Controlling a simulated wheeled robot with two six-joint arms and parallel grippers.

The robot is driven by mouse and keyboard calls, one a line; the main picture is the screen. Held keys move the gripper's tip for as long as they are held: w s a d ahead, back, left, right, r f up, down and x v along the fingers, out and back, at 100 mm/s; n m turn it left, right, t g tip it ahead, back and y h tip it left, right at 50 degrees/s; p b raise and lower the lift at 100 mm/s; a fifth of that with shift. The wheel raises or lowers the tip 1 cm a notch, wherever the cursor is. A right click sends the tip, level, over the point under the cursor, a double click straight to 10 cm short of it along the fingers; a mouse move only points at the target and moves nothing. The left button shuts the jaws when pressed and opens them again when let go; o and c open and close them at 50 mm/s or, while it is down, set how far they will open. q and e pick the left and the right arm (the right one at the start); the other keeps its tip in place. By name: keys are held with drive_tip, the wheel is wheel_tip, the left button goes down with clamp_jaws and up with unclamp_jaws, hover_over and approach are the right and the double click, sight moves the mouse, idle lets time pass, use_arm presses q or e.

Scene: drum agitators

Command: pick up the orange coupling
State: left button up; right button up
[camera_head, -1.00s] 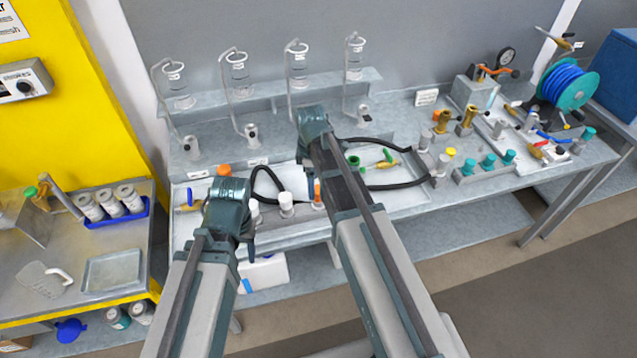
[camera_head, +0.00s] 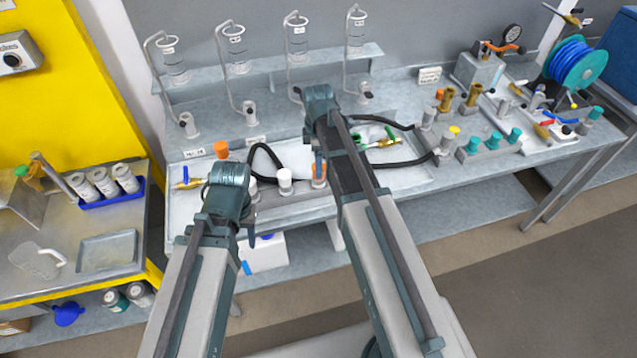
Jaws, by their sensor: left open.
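Two orange pieces show, and I cannot tell for certain which is the coupling. One orange piece (camera_head: 319,170) stands in the row at the tray's front, close beside my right arm. An orange-topped piece (camera_head: 221,148) stands at the tray's back left, behind my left wrist. My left gripper (camera_head: 247,234) is open, in front of the bench's front edge and apart from both pieces; its wrist hides part of it. My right gripper (camera_head: 319,156) is over the tray near the first orange piece, and its arm mostly hides its fingers.
White-capped fittings (camera_head: 285,180) stand in the front row. A black hose (camera_head: 400,162) loops over the tray right of my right arm. Teal-capped fittings (camera_head: 493,140) and a blue hose reel (camera_head: 571,65) are at right. Glass vessels stand behind.

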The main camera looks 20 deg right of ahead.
use_arm(q)
drive_tip(key=shift+f+b, duration=0.7)
drive_tip(key=shift+f, duration=0.55)
use_arm(e)
drive_tip(key=shift+f, duration=1.2)
drive_tip(key=f+b, duration=0.5)
drive_tip(key=shift+w+d+f, duration=0.15)
drive_tip(key=shift+w+f, duration=0.05)
use_arm(q)
wheel_tip(320, 180, down, 5)
drive_tip(key=shift+f, duration=0.1)
use_arm(e)
drive_tip(key=shift+r, duration=0.1)
drive_tip(key=shift+c, duration=0.3)
clamp_jaws()
